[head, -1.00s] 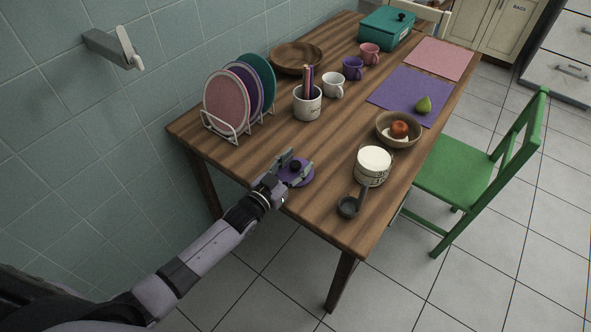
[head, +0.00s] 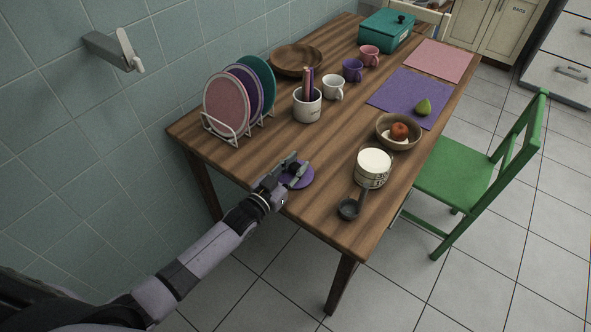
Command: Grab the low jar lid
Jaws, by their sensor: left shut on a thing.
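The low jar lid (head: 304,180) is a flat purple disc with a dark knob in its middle. It lies on the wooden table near the table's near left edge. My left gripper (head: 294,168) reaches in from the lower left over the lid and is shut on its dark knob. The fingers hide part of the knob and the left part of the disc. The lid looks flat on the table; I cannot make out a gap under it. My right gripper is not in view.
A plate rack (head: 236,138) stands to the left, a utensil mug (head: 307,106) behind. A bowl (head: 385,122) with fruit sits farther right. Bare wood surrounds the lid.

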